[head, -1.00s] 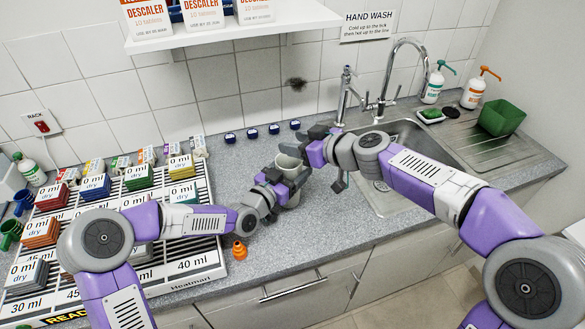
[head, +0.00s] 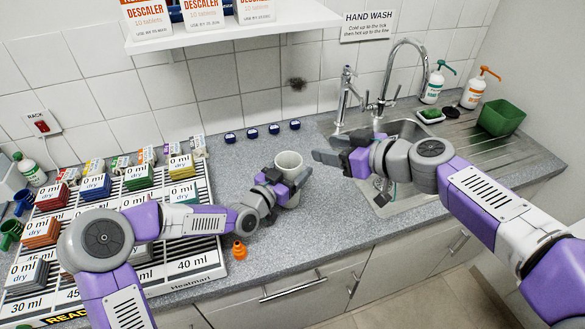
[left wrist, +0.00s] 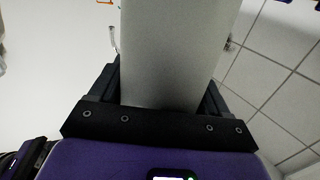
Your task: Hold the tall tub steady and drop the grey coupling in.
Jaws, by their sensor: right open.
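The tall tub (head: 288,160) is a pale grey-white cylinder standing upright on the counter left of the sink. My left gripper (head: 287,187) is shut around its side; in the left wrist view the tub (left wrist: 178,50) fills the space between the two fingers (left wrist: 165,95). My right gripper (head: 328,150) is open and apart from the tub, to its right, over the sink's left edge. I see nothing between its fingers. The grey coupling is not seen in either view; the inside of the tub cannot be made out.
A small orange cone-shaped piece (head: 239,250) stands on the counter near the front edge. A slatted rack (head: 190,265) with labelled stacks lies at left. Several dark blue-capped items (head: 252,133) line the back wall. The sink (head: 410,195) and tap (head: 388,85) are at right.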

